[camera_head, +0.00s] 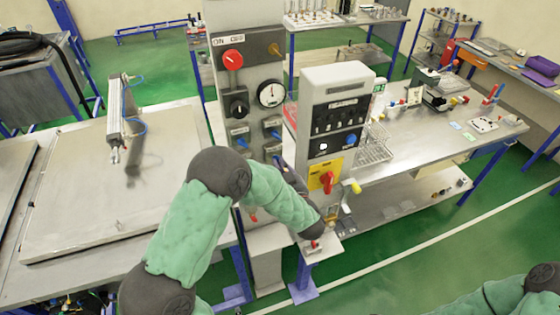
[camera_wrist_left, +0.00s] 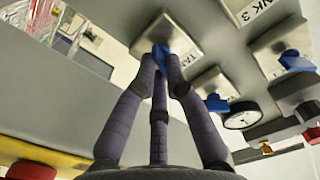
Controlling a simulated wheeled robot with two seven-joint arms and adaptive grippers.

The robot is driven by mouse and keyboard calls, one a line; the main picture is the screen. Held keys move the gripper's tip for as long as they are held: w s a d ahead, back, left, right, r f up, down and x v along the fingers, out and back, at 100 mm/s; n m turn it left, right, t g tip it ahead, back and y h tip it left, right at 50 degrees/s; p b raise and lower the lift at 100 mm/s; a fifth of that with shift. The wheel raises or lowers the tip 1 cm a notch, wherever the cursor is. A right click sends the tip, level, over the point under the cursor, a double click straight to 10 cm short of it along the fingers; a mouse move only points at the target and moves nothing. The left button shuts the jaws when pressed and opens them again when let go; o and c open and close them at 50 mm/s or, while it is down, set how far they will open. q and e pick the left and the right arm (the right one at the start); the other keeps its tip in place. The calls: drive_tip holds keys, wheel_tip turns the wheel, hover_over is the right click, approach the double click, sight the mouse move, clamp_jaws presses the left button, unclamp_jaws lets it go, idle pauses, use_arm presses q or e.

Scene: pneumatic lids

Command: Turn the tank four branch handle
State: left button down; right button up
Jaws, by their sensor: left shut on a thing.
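My left gripper (camera_wrist_left: 162,72) has its dark fingers closed around a small blue handle (camera_wrist_left: 160,56) on a pale square plate (camera_wrist_left: 178,28). I take this as the tank four branch handle; its label is not readable. Beside it, the plate lettered TANK 3 carries another blue handle (camera_wrist_left: 295,61), apart from my fingers. In the head view the left gripper (camera_head: 286,172) reaches the lower right of the grey panel (camera_head: 224,72), partly hidden by my wrist. My right gripper is out of view.
A second control box (camera_head: 338,76) with a yellow plate and red handle (camera_head: 327,181) stands close to the right of my left wrist. A red knob (camera_head: 232,60) and round gauge (camera_head: 271,93) sit higher on the panel. A workbench (camera_head: 428,142) extends right.

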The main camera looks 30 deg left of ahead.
use_arm(q)
drive_tip(key=m+p, duration=0.2)
drive_tip(key=m, duration=0.3)
drive_tip(key=shift+f, duration=0.1)
drive_tip(key=shift+p, duration=0.3)
idle(0.4)
drive_tip(key=c, duration=1.3)
unclamp_jaws()
drive_tip(key=shift+d, duration=0.1)
drive_tip(key=v, duration=1.2)
drive_tip(key=shift+w, duration=0.1)
